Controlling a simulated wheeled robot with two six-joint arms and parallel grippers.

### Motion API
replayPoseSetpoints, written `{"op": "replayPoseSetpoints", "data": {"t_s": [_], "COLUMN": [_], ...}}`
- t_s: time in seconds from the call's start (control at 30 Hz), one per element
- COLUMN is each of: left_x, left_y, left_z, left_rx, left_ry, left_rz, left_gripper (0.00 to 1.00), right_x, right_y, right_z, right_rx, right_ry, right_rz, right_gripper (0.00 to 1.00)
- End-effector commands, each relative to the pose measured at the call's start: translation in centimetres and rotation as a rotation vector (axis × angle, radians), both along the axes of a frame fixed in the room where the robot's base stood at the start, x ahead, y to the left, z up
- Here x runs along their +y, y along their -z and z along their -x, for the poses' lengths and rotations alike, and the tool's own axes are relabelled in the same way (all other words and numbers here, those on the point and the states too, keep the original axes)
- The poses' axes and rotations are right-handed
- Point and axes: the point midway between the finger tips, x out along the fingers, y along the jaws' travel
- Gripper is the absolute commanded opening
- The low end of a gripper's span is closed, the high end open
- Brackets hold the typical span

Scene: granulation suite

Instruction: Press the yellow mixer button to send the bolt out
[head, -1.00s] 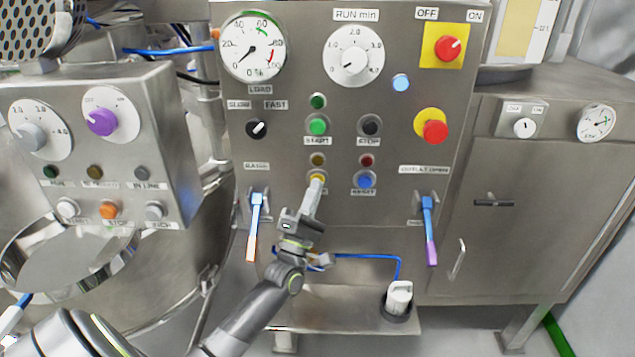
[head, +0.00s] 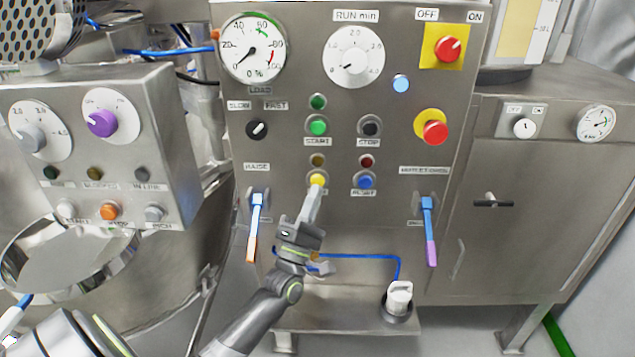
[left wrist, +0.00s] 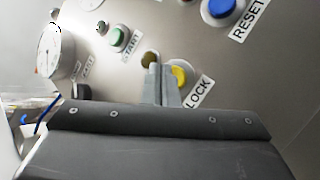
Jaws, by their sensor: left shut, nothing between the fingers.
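The yellow button (head: 317,179) sits low on the steel control panel, below a dull amber lamp (head: 317,160). My left gripper (head: 317,190) is shut and empty, with its fingertips just below and in front of the button. In the left wrist view the shut fingertips (left wrist: 161,72) show beside the yellow button (left wrist: 179,76), whose label reads "LOCK" in its visible part. The button's face shows clear of the fingers in the head view; I cannot tell if there is a small gap or light contact. I cannot make out a bolt for certain. My right gripper is out of view.
A blue button (head: 365,180) is right of the yellow one; green (head: 317,126) and black (head: 370,126) buttons sit above. Lever handles (head: 256,215) (head: 428,230) flank the panel's lower part. A steel ledge (head: 350,318) with a white knob (head: 399,296) lies below.

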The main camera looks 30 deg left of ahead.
Motion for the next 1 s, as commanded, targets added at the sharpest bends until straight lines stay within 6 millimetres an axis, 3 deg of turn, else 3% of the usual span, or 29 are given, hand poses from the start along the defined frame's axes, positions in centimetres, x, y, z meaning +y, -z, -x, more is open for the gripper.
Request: {"op": "replayPoseSetpoints", "data": {"t_s": [0.47, 1.0], "left_x": [-2.3, -2.4], "left_y": [0.0, 0.0], "left_z": [3.8, 4.0], "left_rx": [0.001, 0.001], "left_ry": [-0.001, -0.001], "left_rz": [0.001, 0.000], "left_gripper": [0.00, 0.00], "right_x": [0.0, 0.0], "right_y": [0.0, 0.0], "right_z": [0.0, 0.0], "right_rx": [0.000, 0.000], "right_ry": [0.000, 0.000], "right_rz": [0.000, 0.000], "right_gripper": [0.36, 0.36]}}
